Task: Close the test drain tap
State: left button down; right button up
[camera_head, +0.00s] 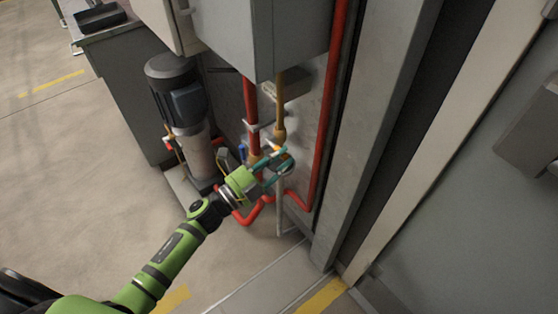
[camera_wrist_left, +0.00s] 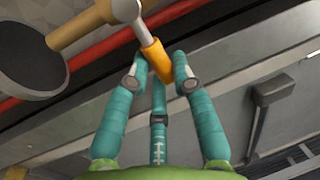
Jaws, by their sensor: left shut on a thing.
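My left gripper (camera_head: 278,162) reaches in from the lower left to the pipework beside the pump. In the left wrist view its teal fingers (camera_wrist_left: 160,70) are shut on the orange lever (camera_wrist_left: 154,54) of the test drain tap. The lever slants down from a silver stem (camera_wrist_left: 125,9) on a brass pipe (camera_wrist_left: 82,27), with its lower end between the fingertips. In the head view the fingers partly hide the tap, and a brass pipe (camera_head: 280,105) comes down just above it. My right gripper is in neither view.
A grey-and-white pump with a dark motor (camera_head: 178,90) stands left of the pipework. A grey cabinet (camera_head: 262,35) hangs above. A red pipe (camera_head: 328,110) runs down the wall at the right. Open floor (camera_head: 75,170) lies to the left.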

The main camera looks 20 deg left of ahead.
pick_arm(q)
jog(key=shift+w+m+b, duration=0.1)
jog(key=shift+m+b, duration=0.25)
jog(key=shift+m, duration=0.25)
jog(key=c, duration=1.1)
grip_release()
jog(key=shift+o, duration=0.3)
jog(key=shift+f, duration=0.15)
jog(key=v, duration=1.2)
jog(key=shift+a, duration=0.15)
